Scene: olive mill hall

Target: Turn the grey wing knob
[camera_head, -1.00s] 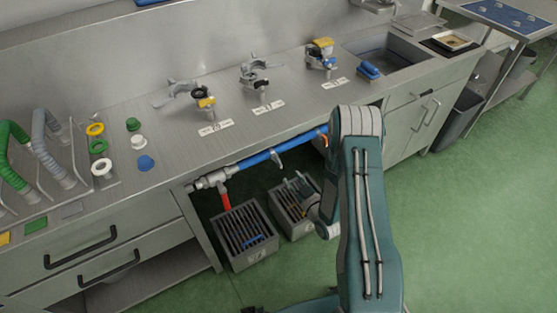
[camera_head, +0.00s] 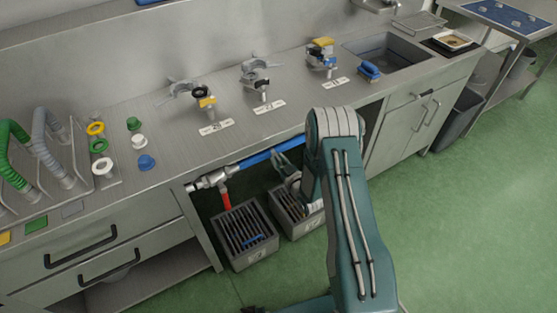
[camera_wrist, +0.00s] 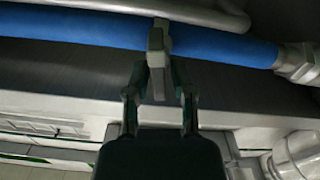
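The grey wing knob (camera_wrist: 157,45) stands on the blue pipe under the counter in the wrist view. Its upright wing reaches down between the two fingers of my gripper (camera_wrist: 160,72). The fingers are partly closed, one on each side of the wing. Whether both touch it is not clear. In the head view my gripper (camera_head: 284,158) is under the counter's front edge, at the blue pipe (camera_head: 252,160). There the knob is hidden or too small to make out behind my gripper.
Grey metal fittings (camera_wrist: 299,64) join the pipe's right end in the wrist view. A slatted grey crate (camera_head: 246,236) stands on the floor below, with a second beside it (camera_head: 290,215). The counter edge overhangs the pipe. The green floor at right is open.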

